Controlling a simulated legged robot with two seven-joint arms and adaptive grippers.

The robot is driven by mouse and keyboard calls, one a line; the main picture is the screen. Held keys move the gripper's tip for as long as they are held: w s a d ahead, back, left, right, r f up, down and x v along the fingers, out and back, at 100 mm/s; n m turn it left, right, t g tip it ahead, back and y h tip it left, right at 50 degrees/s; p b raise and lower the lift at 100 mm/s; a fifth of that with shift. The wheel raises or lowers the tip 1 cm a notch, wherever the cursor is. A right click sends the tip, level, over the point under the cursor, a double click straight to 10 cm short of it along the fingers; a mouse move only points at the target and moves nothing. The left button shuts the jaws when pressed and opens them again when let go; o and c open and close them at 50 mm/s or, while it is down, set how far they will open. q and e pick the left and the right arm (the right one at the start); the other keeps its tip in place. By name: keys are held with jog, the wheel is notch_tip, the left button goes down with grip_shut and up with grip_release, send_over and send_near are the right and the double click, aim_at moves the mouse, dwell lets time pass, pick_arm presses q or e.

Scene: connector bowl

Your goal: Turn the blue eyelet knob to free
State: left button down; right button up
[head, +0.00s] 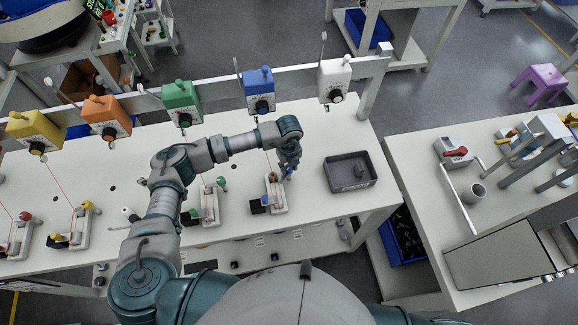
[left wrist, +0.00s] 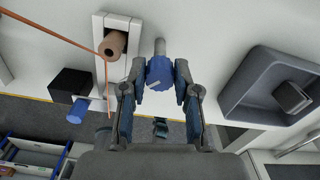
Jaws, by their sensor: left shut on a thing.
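The blue eyelet knob (left wrist: 160,73) is a ridged blue cap on a short grey post, at the upper middle of the left wrist view. My left gripper (left wrist: 160,88) has one finger on each side of the knob and is shut on it. In the head view the gripper (head: 289,168) points down at the right side of a white fixture (head: 275,192), and it mostly hides the knob there. My right gripper is not in view.
A brown spool (left wrist: 114,45) with an orange thread sits in the fixture. Left of it is a black block (left wrist: 70,83) with another blue knob (left wrist: 77,111). A dark grey tray (head: 350,172) holding a small dark part lies to the right. Colored boxes, including a blue one (head: 259,90), line the rail behind.

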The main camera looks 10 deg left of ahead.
pick_arm(q)
jog(key=n, duration=0.8)
jog(key=shift+n, duration=0.4)
dwell(0.4)
jog(key=c, duration=0.8)
grip_release()
jog(key=shift+c, duration=0.2)
jog(key=shift+r, duration=0.15)
notch_tip(320, 180, up, 12)
jog(key=shift+f, duration=0.2)
